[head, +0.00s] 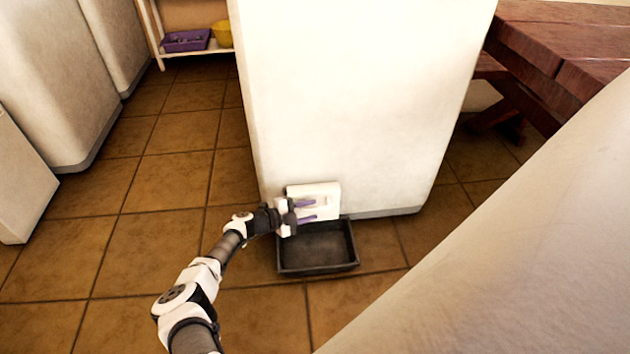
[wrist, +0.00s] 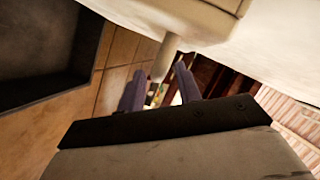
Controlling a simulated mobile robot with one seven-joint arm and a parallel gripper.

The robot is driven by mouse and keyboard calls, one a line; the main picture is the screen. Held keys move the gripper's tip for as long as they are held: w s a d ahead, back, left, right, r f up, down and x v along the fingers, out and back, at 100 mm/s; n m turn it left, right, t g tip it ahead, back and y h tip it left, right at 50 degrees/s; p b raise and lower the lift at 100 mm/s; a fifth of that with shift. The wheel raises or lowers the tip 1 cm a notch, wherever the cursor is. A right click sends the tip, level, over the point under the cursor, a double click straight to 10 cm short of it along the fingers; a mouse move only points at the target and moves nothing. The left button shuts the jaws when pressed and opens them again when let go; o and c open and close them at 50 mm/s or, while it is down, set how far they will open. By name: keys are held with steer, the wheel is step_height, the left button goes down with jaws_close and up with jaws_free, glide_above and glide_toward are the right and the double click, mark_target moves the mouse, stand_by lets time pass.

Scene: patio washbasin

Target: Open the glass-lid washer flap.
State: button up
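A small white panel (head: 331,190), which looks like the flap, is low on the front of a large white washer-like body (head: 350,100). I cannot tell for sure whether it is shut. My gripper (head: 313,211) is in front of it, its two purple fingers apart and pointing right across its face. In the wrist view, a pale peg-like handle (wrist: 166,57) sticks out from a white surface (wrist: 190,15). Its end shows in the gap between the fingertips of my gripper (wrist: 158,82). The fingers are open; contact with the handle is not clear. No glass lid shows.
A black shallow tray (head: 283,262) lies on the tiled floor just below the panel; its dark side shows in the wrist view (wrist: 84,50). A wooden table (head: 560,45) stands at the right. A shelf holds a purple basket (head: 186,40). Floor at left is clear.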

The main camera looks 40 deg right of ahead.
steer(key=shift+x, duration=1.25)
jaws_close()
